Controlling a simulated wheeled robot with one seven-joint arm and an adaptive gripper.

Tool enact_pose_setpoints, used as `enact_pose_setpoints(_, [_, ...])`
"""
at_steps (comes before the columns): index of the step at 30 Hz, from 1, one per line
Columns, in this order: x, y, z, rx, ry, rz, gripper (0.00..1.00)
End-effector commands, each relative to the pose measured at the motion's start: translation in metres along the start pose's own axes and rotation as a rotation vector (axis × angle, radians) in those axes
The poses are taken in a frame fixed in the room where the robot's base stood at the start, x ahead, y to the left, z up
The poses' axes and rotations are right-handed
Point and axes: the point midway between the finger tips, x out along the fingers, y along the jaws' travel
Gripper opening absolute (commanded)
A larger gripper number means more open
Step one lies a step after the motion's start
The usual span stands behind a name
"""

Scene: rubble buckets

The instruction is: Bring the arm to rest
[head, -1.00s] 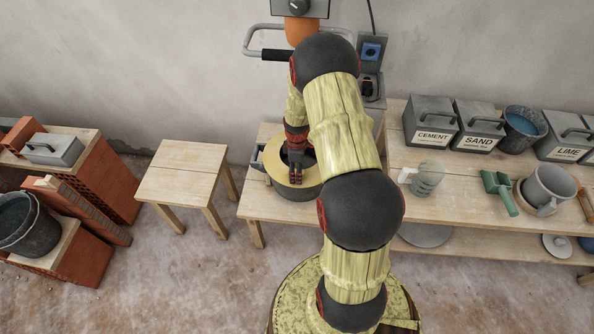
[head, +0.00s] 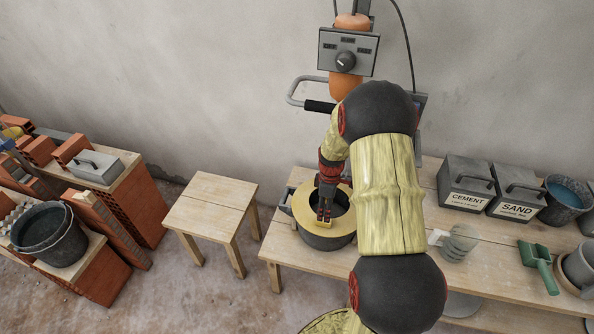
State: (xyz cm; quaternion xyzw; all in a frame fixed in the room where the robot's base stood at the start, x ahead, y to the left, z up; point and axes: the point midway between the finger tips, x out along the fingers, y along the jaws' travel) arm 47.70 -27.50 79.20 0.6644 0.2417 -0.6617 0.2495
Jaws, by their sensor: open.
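My gripper (head: 324,212) points down over the left part of the round mixing tub (head: 326,237), which has a tan ring-shaped rim and a dark opening. Its fingers look slightly apart, and I see nothing held between them. Whether the fingertips touch the rim or hover above it I cannot tell. My arm reaches from the bottom of the view up past the right side of the tub and bends down to it.
A mixer head with a dial box (head: 346,52) and a handle (head: 312,92) stands behind my arm. A small stool (head: 212,204) is left of the bench (head: 282,250).

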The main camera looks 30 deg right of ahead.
Motion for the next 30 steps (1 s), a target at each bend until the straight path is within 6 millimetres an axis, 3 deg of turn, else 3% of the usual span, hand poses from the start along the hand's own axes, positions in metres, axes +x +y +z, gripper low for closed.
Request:
enact_pose_setpoints(8, [0.0,0.0,0.0,0.022,0.0,0.0,0.52])
enact_pose_setpoints(13, [0.0,-0.006,0.002,0.155,-0.008,-0.02,0.52])
enact_pose_setpoints(19, [0.004,-0.046,0.015,0.389,-0.055,-0.099,0.52])
enact_pose_setpoints(23, [-0.02,-0.07,0.019,0.55,-0.078,-0.117,0.52])
enact_pose_setpoints(30, [-0.1,-0.117,0.006,0.781,-0.078,-0.083,0.52])
